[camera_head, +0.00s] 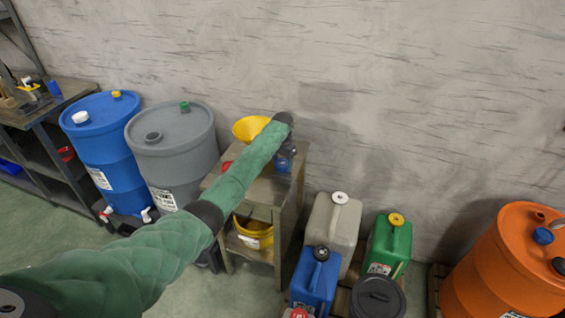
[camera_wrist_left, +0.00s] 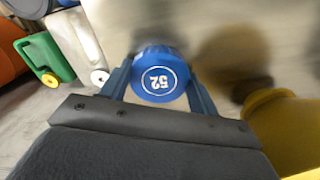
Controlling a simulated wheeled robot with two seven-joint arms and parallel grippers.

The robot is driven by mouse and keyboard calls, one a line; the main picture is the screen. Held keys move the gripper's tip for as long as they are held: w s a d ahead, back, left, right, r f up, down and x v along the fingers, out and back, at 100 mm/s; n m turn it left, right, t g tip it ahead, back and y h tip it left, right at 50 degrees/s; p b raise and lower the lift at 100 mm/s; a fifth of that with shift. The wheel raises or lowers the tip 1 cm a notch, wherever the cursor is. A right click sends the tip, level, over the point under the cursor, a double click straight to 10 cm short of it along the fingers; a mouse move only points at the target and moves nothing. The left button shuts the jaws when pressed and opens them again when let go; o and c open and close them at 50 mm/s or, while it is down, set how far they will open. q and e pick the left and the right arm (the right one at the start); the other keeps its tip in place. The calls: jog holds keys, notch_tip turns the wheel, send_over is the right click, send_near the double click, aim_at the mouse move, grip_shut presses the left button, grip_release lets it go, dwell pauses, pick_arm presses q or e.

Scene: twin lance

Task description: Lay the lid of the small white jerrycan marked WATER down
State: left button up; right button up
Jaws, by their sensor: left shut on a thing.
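My left gripper (camera_head: 286,160) is over the small wooden stand (camera_head: 255,188), near the wall. In the left wrist view my left gripper (camera_wrist_left: 160,85) is shut on a round blue lid (camera_wrist_left: 160,72) marked 52, which sits between its two fingers. The lid seems to be above a pale surface. I cannot read the word WATER on any can. My right gripper is not in view.
A yellow funnel (camera_head: 250,128) and a red item (camera_head: 227,166) are on the stand; a yellow bucket (camera_head: 254,236) is below. Blue (camera_head: 316,279) and green (camera_head: 390,243) jerrycans stand at right, beside an orange drum (camera_head: 500,265). Blue (camera_head: 105,140) and grey (camera_head: 175,145) drums are left.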

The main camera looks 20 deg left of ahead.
pick_arm(q)
jog(key=shift+f, duration=0.15)
jog(key=o, duration=1.1)
